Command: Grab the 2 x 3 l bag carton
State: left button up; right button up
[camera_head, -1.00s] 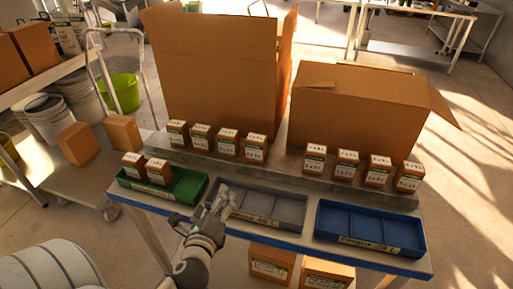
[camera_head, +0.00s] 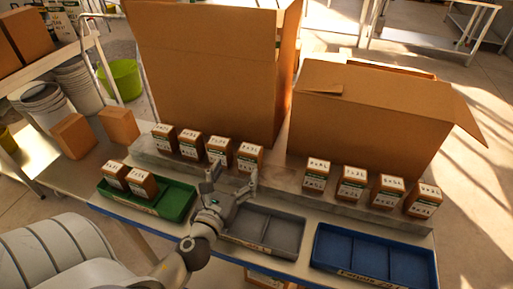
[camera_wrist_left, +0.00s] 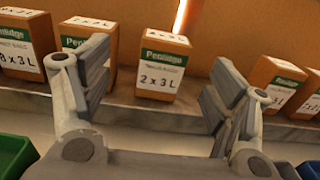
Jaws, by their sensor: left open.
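The 2 x 3 L carton (camera_wrist_left: 161,68) is a small brown box with a white and green label. It stands upright on the raised grey ledge, centred between my open fingers in the left wrist view. In the head view it appears to be the rightmost carton (camera_head: 250,157) of the left group. My left gripper (camera_head: 232,184) is open and empty, in front of this carton and apart from it, above the back edge of the grey tray. Its two fingers frame the carton in the left wrist view (camera_wrist_left: 160,95). My right gripper is not in view.
Neighbouring cartons (camera_head: 220,150) stand close on the left; another group (camera_head: 316,173) stands right, beyond a gap. Large cardboard boxes (camera_head: 205,75) rise behind the ledge. A green tray (camera_head: 176,203) with two cartons, an empty grey tray (camera_head: 285,237) and an empty blue tray (camera_head: 375,252) lie in front.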

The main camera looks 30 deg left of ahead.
aim_at(247, 155)
pick_arm(q)
jog(key=shift+x, duration=0.95)
jog(key=shift+w+r+p, duration=0.1)
jog(key=shift+w+p, duration=0.15)
jog(key=shift+p, duration=0.15)
jog(key=shift+w+r+p, duration=0.35)
jog(key=shift+w+p, duration=0.25)
jog(key=shift+w, duration=0.2)
jog(key=p+x, duration=0.1)
jog(key=x, duration=0.3)
jog(key=shift+d+f, duration=0.15)
jog(key=c, duration=0.9)
jog(key=shift+c, duration=1.4)
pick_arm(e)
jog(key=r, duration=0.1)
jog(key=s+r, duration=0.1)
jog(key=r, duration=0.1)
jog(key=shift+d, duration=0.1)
